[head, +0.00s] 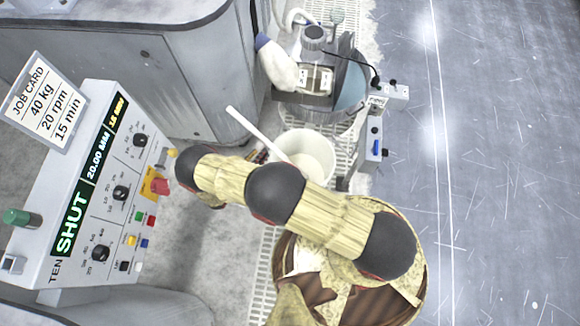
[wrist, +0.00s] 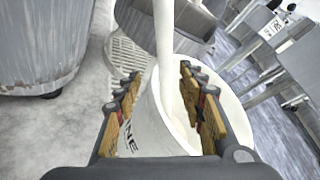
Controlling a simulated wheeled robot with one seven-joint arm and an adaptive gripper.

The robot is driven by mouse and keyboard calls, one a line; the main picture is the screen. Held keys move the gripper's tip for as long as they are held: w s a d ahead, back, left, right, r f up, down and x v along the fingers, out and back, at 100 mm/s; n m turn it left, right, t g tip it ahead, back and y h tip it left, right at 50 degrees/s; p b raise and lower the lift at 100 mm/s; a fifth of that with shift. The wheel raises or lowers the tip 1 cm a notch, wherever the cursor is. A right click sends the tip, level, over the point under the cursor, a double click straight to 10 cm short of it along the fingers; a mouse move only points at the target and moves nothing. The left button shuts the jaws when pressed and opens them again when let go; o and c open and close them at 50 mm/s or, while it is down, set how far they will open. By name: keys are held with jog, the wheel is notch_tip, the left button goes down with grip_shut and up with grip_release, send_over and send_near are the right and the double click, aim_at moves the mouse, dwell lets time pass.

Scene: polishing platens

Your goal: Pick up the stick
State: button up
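The stick (head: 250,126) is a thin white rod leaning in a cream bucket (head: 322,144), its upper end sticking out up and left in the head view. In the wrist view the stick (wrist: 165,35) runs down from the top edge into the bucket (wrist: 240,125). My gripper (wrist: 160,72) is open, its fingers on either side of the stick's line, over the bucket's near side. I cannot tell how far the stick is from the fingertips. In the head view my arm hides most of the gripper and part of the bucket.
A control panel (head: 105,190) reading SHUT and a job card (head: 45,102) stand at left. A grey machine housing (head: 190,75) is behind. A white bottle (head: 278,65) and small apparatus sit beyond the bucket. The scratched grey floor at right (head: 490,170) is clear.

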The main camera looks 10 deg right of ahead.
aim_at(269, 144)
jog(key=shift+d+r+b+x, duration=0.15)
jog(key=shift+b+x, duration=0.35)
jog(key=shift+x, duration=0.8)
jog(key=shift+r+b+x, duration=0.15)
jog(key=shift+b+x, duration=0.35)
jog(key=shift+x, duration=0.8)
jog(key=shift+d+r+b+x, duration=0.15)
jog(key=shift+b+x, duration=0.35)
jog(key=shift+x, duration=0.8)
jog(key=shift+c, duration=1.3)
jog(key=c, duration=0.8)
